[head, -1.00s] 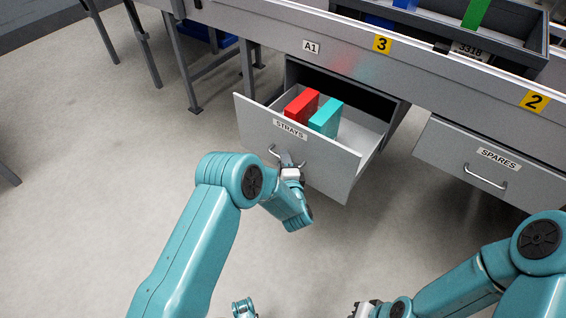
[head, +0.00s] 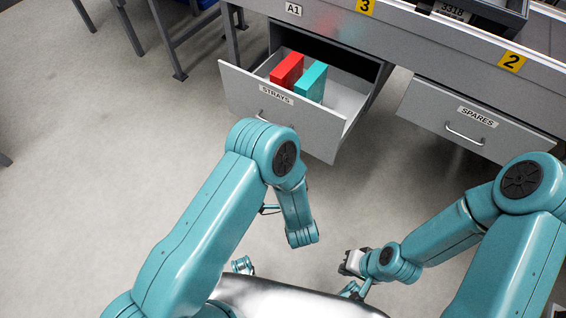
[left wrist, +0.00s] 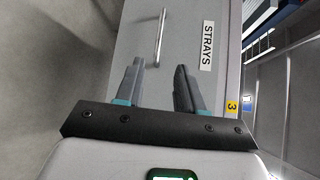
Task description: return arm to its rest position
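My left arm (head: 215,215) reaches up from the lower left in the head view, its elbow in front of the open STRAYS drawer (head: 240,92). Its gripper is hidden behind the arm there. In the left wrist view, my left gripper (left wrist: 158,64) has its fingers apart with nothing between them. The drawer handle (left wrist: 160,38) is ahead of the fingertips, apart from them. My right arm (head: 440,235) is folded at the lower right. Its gripper (head: 347,262) is small and low in the head view; its fingers are too unclear to judge.
The drawer holds a red block (head: 287,70) and a teal block (head: 311,82). The SPARES drawer (head: 470,125) at the right is shut. A workbench (head: 420,35) runs above both. Open floor (head: 110,170) lies to the left.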

